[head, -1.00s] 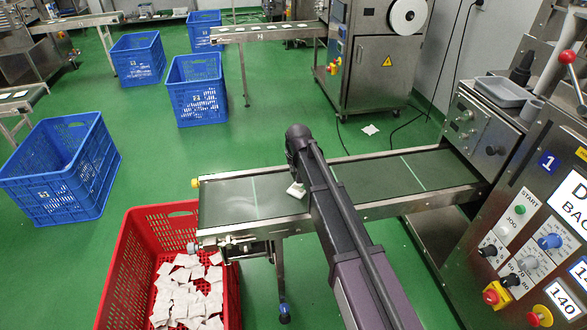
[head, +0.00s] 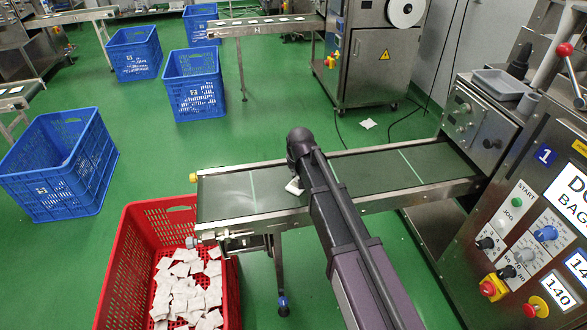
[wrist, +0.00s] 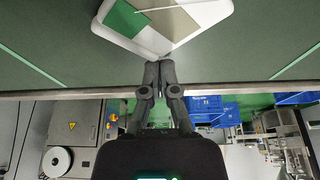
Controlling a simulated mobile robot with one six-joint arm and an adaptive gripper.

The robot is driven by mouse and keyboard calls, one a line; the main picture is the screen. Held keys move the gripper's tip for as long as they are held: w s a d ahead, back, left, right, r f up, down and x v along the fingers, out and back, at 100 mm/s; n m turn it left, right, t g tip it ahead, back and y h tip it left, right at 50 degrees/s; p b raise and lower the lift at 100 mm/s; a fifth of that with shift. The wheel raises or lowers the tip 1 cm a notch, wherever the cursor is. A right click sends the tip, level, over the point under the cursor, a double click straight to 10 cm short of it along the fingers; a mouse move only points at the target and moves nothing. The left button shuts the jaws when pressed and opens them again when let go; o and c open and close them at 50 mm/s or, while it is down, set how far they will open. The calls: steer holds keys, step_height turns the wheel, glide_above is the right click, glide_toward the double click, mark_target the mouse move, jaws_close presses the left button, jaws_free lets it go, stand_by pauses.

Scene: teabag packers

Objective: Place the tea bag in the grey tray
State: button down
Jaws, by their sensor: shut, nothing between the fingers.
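The tea bag (wrist: 165,20) is a white packet with a green and grey-beige face, cut by the top edge of the wrist view. It is on the dark green conveyor belt (head: 225,197). In the head view the tea bag (head: 294,186) shows as a small white patch at the left side of my arm, partly hidden by it. My gripper (wrist: 158,70) is shut and empty, its fingertips close to the bag's near corner; I cannot tell whether they touch. The arm hides the gripper in the head view. The grey tray (head: 497,84) sits on top of the machine at the right.
A red crate (head: 125,262) with several white bags stands below the belt's left end. Blue crates (head: 60,165) stand on the green floor at the left. A control panel (head: 520,240) with knobs and buttons is at the right. Metal rails edge the belt.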

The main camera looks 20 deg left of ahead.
mark_target(298, 177)
steer(key=s+d, duration=0.1)
steer(key=s, duration=0.1)
steer(key=s+d, duration=0.1)
steer(key=s, duration=0.1)
steer(key=s+d, duration=0.2)
steer(key=shift+s, duration=0.15)
steer(key=shift+a, duration=0.1)
steer(key=shift+w+a, duration=0.5)
steer(key=shift+w, duration=0.4)
steer(key=shift+w+a, duration=0.45)
steer(key=shift+w, duration=0.4)
steer(key=shift+r+p, duration=0.35)
steer(key=shift+p, duration=0.05)
steer(key=shift+p+v, duration=0.75)
steer(key=shift+v, duration=0.25)
steer(key=p+v, duration=0.7)
steer(key=shift+s, duration=0.15)
steer(key=shift+r, duration=0.15)
steer(key=shift+d, duration=0.15)
